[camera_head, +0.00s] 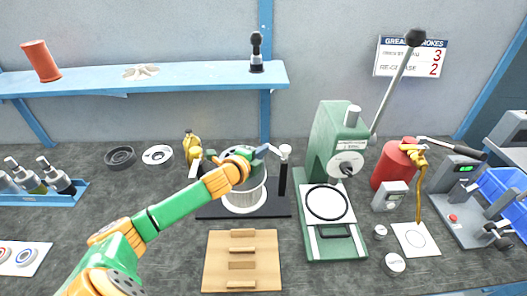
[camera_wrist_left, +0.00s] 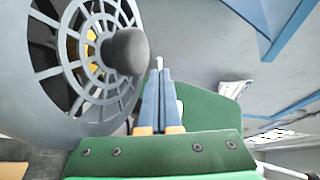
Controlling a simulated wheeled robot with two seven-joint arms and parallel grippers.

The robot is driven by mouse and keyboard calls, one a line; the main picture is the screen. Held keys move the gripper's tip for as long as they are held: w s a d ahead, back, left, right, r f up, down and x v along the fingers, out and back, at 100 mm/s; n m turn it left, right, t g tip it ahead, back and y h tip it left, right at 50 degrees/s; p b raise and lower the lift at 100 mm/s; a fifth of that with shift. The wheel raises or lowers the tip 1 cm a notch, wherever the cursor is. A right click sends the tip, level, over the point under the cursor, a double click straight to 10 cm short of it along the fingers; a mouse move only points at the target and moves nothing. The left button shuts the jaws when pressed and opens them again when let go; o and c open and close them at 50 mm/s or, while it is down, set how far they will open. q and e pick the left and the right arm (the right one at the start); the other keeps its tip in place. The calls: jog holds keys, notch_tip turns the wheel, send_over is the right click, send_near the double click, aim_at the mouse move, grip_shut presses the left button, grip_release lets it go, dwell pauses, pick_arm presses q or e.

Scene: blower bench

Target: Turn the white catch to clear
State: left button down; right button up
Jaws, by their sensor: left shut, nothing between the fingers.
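A small white piece, which looks like the white catch (camera_head: 285,151), sits on top of a black post at the right of the white round blower body (camera_head: 245,200). My left gripper (camera_head: 262,151) reaches in from the left above the blower, its tips just left of the white piece; I cannot tell whether they touch. In the left wrist view its fingers (camera_wrist_left: 162,92) are shut together and empty. A small white tip (camera_wrist_left: 159,62) shows just beyond them, partly hidden. The blower's grey spoked grille (camera_wrist_left: 75,60) and a dark round knob (camera_wrist_left: 126,51) are close at their left. My right gripper does not show.
A green press (camera_head: 333,150) with a long lever stands right of the blower. A red canister (camera_head: 394,165) is farther right. A wooden slatted board (camera_head: 242,262) lies in front. A blue shelf (camera_head: 150,79) runs along the wall above. Small bottles stand at the left.

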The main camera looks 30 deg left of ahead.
pick_arm(q)
jog(key=shift+w+r+p, duration=0.1)
jog(key=shift+w+p, duration=0.25)
jog(key=shift+w, duration=0.2)
jog(key=shift+w+a+p, duration=0.15)
jog(key=shift+w+p, duration=0.45)
jog(key=shift+w, duration=0.85)
dwell(0.3)
